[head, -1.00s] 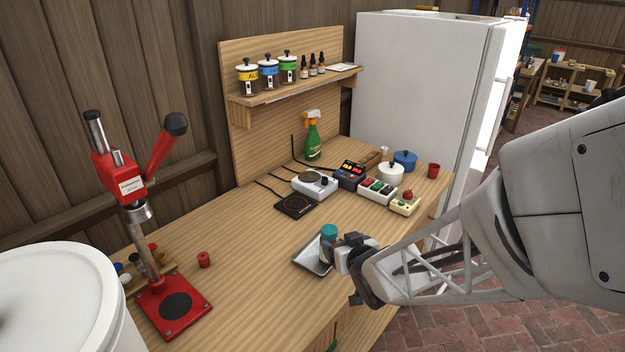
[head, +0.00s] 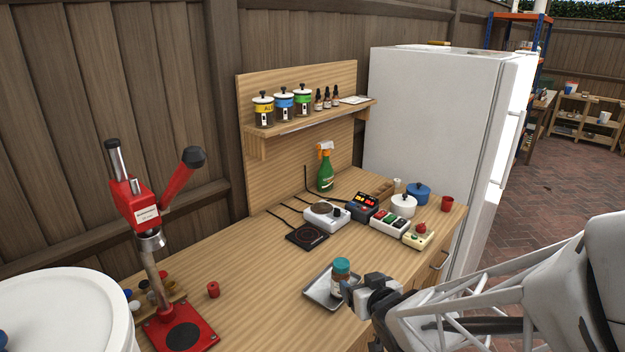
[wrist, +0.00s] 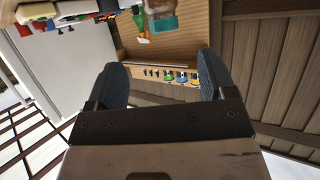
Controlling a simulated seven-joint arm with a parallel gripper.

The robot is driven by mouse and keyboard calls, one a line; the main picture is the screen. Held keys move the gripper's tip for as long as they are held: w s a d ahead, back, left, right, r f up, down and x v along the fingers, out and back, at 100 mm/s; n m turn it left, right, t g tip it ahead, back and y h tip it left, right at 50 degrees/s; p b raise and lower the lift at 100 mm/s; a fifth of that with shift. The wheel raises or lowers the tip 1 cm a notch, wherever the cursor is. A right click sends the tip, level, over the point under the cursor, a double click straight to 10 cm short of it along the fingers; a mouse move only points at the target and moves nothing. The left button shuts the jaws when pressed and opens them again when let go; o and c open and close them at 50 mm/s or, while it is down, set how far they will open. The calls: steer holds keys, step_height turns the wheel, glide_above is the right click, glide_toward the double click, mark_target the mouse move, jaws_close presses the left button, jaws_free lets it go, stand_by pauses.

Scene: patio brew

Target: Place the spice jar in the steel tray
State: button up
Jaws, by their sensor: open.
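The spice jar (head: 341,279), with a teal lid and a brown body with a pale label, stands upright in the steel tray (head: 317,293), toward its right side. The tray is shallow and lies on the wooden counter. My gripper (head: 350,290) is just to the front right of the jar, open, and partly covers the tray's right end. In the wrist view the two fingers of my gripper (wrist: 161,75) are spread with nothing between them. The jar's teal lid (wrist: 163,23) shows beyond them at the top. I cannot tell whether a fingertip touches the jar.
A red press (head: 150,240) and a red cap (head: 213,289) are at left. The counter between cap and tray is clear.

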steer(key=s+d+r+m+g+h, duration=0.1)
steer(key=s+r+g, duration=0.4)
steer(key=s, duration=0.5)
steer(key=s+d+r+m+g+h, duration=0.2)
steer(key=s+d+r+g, duration=0.2)
steer(key=s+r, duration=0.4)
steer(key=shift+s+r+g+h, duration=0.35)
steer(key=shift+s+g, duration=0.35)
steer(key=shift+s, duration=0.5)
